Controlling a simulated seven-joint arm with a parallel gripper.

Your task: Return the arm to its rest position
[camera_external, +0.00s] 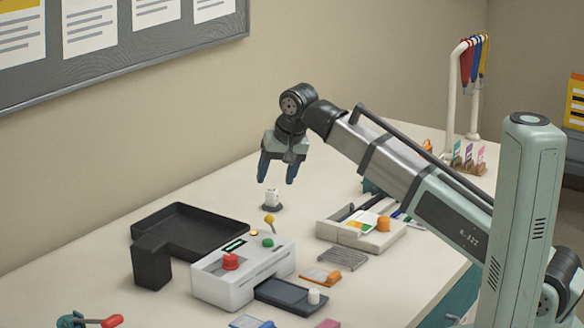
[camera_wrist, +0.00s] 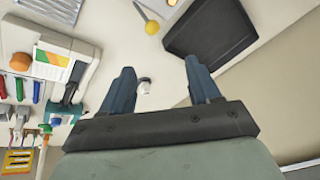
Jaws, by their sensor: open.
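My gripper (camera_external: 278,172) hangs from the raised arm over the back middle of the table, its blue fingers pointing down. It is open with nothing between the fingers. A small white object on a dark round base (camera_external: 272,199) stands on the table below the fingers, apart from them. In the wrist view my gripper (camera_wrist: 160,80) shows two spread fingers, with the small white object (camera_wrist: 144,86) seen between them on the table beyond.
A white laminator (camera_external: 240,270) with red and green knobs stands at the front, with a black tray (camera_external: 205,228) behind it. A hook stand with lanyards (camera_external: 462,85) rises at the back right.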

